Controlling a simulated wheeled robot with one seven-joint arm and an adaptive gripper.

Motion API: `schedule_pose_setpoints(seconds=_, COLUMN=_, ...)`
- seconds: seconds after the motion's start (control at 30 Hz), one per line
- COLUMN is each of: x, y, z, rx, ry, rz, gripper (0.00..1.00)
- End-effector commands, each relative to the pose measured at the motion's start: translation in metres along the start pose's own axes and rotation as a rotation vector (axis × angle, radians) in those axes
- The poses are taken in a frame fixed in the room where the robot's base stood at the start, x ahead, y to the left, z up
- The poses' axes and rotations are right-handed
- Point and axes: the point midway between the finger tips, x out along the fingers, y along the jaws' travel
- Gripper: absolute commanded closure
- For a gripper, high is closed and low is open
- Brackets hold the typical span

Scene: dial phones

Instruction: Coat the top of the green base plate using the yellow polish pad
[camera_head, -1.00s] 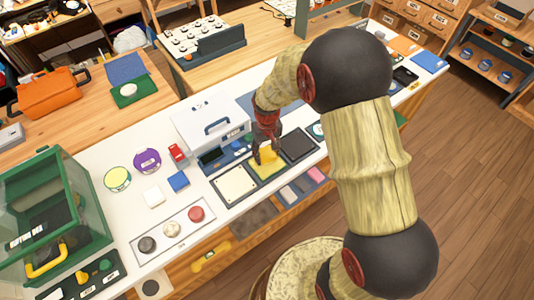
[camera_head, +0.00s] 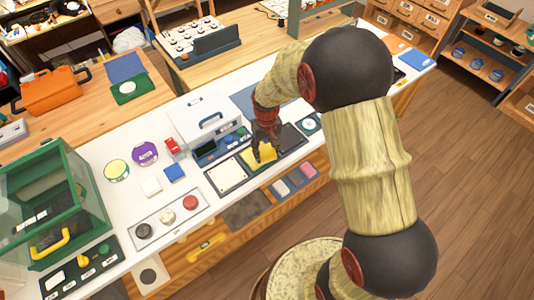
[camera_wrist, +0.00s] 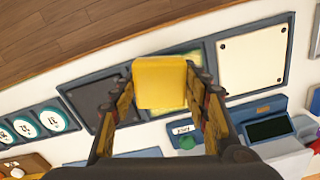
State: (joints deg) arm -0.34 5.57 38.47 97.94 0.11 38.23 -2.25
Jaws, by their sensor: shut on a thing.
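My gripper (camera_head: 265,143) is shut on the yellow polish pad (camera_head: 263,154), a small block. The wrist view also shows the pad (camera_wrist: 160,82) between the two fingers. The pad is over the middle one of three framed plates on the white counter. The part of that plate (camera_wrist: 193,57) showing beside the pad looks yellow-green with pale patches. The pad and gripper hide much of the plate. I cannot tell whether the pad touches it.
A cream plate (camera_head: 229,175) lies left of the pad and a dark plate (camera_head: 291,139) right of it. A white case with a handle (camera_head: 200,117) stands behind. A green glass-sided box (camera_head: 50,205) is at the far left. Small blocks and round tins stand between.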

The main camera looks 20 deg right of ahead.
Motion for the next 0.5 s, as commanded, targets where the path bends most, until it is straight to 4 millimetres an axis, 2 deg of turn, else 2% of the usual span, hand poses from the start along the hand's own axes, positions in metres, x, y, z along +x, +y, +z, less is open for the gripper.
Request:
schedule_pose_setpoints(seconds=0.03, x=-0.008, y=0.0, z=-0.002, rx=0.0, ry=0.003, rz=0.0, gripper=0.78)
schedule_pose_setpoints(seconds=0.2, x=-0.024, y=0.0, z=-0.005, rx=0.0, ry=0.003, rz=0.0, gripper=0.78)
schedule_pose_setpoints(seconds=0.5, x=-0.045, y=0.0, z=-0.008, rx=0.0, ry=0.002, rz=0.0, gripper=0.78)
